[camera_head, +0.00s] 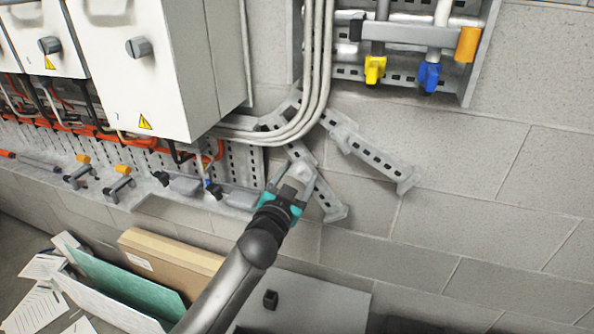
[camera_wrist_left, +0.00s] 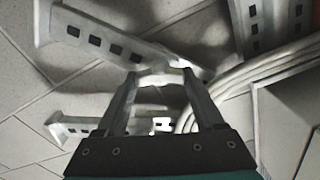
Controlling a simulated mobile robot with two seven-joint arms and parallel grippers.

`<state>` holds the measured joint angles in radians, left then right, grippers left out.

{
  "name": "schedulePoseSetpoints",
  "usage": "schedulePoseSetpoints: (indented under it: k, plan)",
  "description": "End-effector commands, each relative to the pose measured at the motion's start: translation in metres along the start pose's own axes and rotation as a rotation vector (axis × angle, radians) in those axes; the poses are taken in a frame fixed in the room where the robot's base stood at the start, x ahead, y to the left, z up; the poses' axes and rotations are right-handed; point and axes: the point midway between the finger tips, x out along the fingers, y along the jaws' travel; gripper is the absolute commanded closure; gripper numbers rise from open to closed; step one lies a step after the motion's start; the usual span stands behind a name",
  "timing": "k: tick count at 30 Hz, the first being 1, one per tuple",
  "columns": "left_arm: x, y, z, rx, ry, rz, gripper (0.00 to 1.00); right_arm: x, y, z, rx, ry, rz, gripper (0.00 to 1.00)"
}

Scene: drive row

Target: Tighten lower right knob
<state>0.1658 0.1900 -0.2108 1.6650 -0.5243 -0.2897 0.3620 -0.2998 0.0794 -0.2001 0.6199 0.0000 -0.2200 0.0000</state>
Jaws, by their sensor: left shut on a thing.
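My left gripper (camera_head: 299,172) reaches up from the bottom of the head view to the perforated metal struts (camera_head: 370,162) on the wall. It is shut on a small pale part at the struts. In the left wrist view, the left gripper (camera_wrist_left: 160,76) has its two fingertips closed in around this pale part (camera_wrist_left: 160,74). The fingers hide most of it, so I cannot tell its full shape or whether it is the lower right knob. Grey knobs (camera_head: 138,47) show on the white cabinet fronts, away from the gripper. My right gripper is not in view.
White cabinets (camera_head: 150,85) hang at upper left. Pale cables (camera_head: 317,60) run close above the gripper. Yellow (camera_head: 375,69) and blue (camera_head: 429,77) valve handles are at upper right. A cardboard box (camera_head: 170,262) and papers are at lower left. Bare block wall fills the right.

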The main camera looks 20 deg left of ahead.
Motion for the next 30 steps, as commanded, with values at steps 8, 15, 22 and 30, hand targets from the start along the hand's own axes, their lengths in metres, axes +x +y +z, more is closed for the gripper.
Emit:
schedulePoseSetpoints:
  k: [8, 15, 22, 30]
  plan:
    - [0.0, 0.001, -0.001, 0.245, 0.0, 0.0, 0.86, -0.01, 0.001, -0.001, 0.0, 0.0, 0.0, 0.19]
    - [0.0, 0.002, 0.0, 0.403, 0.0, 0.0, 0.86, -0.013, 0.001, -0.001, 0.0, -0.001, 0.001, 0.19]
    - [0.0, 0.003, 0.0, 0.491, 0.0, 0.0, 0.86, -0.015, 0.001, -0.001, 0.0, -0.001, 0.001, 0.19]
    - [0.0, 0.003, 0.001, 0.525, 0.001, 0.0, 0.86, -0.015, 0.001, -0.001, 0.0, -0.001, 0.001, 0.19]
